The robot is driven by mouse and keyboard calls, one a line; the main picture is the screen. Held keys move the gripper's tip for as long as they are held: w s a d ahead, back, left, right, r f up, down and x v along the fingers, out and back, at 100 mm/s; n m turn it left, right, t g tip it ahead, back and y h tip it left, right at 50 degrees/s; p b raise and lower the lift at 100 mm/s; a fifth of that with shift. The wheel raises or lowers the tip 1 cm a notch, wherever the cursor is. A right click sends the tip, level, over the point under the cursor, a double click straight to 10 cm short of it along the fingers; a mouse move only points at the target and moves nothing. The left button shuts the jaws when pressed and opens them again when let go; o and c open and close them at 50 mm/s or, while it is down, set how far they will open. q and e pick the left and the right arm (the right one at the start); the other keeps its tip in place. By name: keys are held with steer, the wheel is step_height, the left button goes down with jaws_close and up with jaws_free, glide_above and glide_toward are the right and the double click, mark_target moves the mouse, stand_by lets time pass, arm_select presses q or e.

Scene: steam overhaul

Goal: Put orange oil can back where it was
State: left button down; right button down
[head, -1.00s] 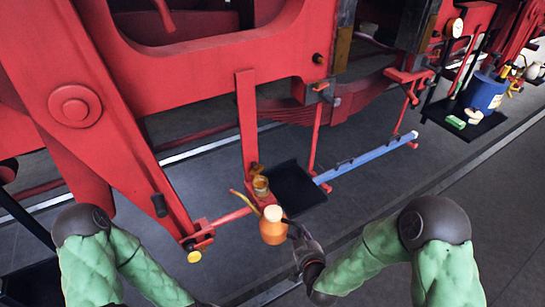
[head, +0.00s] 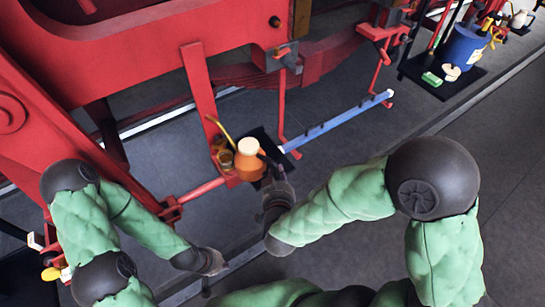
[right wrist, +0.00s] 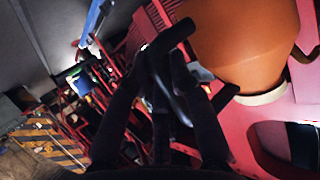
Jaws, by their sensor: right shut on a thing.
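The orange oil can (head: 250,165), with a cream top and a thin yellow spout, is upright in the head view, in front of the black tray (head: 262,137). Whether its base touches the tray is hidden. My right gripper (head: 270,168) is shut on the can at its right side, where the dark handle is. In the right wrist view the can's orange body (right wrist: 240,40) fills the upper right beside my dark fingers (right wrist: 165,50). My left gripper (head: 222,266) is low and left, away from the can; its jaw state is unclear.
A small brass jar (head: 225,158) stands just left of the can. A red upright bar (head: 200,95) and a red rod (head: 200,190) are close by. A blue bar (head: 335,122) runs off right. A blue bucket (head: 465,47) stands on another black tray at upper right.

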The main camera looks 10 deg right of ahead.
steer(key=w+d+f+b, duration=0.1)
steer(key=w+f, duration=0.2)
steer(key=w, duration=0.1)
steer(key=w+d+f+b, duration=0.1)
steer(key=w+d+f, duration=0.1)
steer(key=w+f, duration=0.1)
steer(key=w+d+f+b, duration=0.2)
steer(key=w, duration=0.2)
steer(key=shift+w+d+f, duration=0.15)
steer(key=shift+w+f, duration=0.15)
steer(key=shift+f, duration=0.1)
steer(key=shift+w+d+f+b, duration=0.1)
steer(key=shift+f+b, duration=0.1)
steer(key=shift+f, duration=0.45)
steer(key=shift+w+f+b, duration=0.15)
steer(key=shift+f+b, duration=0.1)
steer(key=shift+f, duration=0.4)
steer(key=shift+w+d+f+b, duration=0.1)
steer(key=shift+f+b, duration=0.1)
steer(key=shift+f, duration=0.45)
steer(key=shift+f, duration=0.15)
steer(key=c, duration=1.1)
jaws_free()
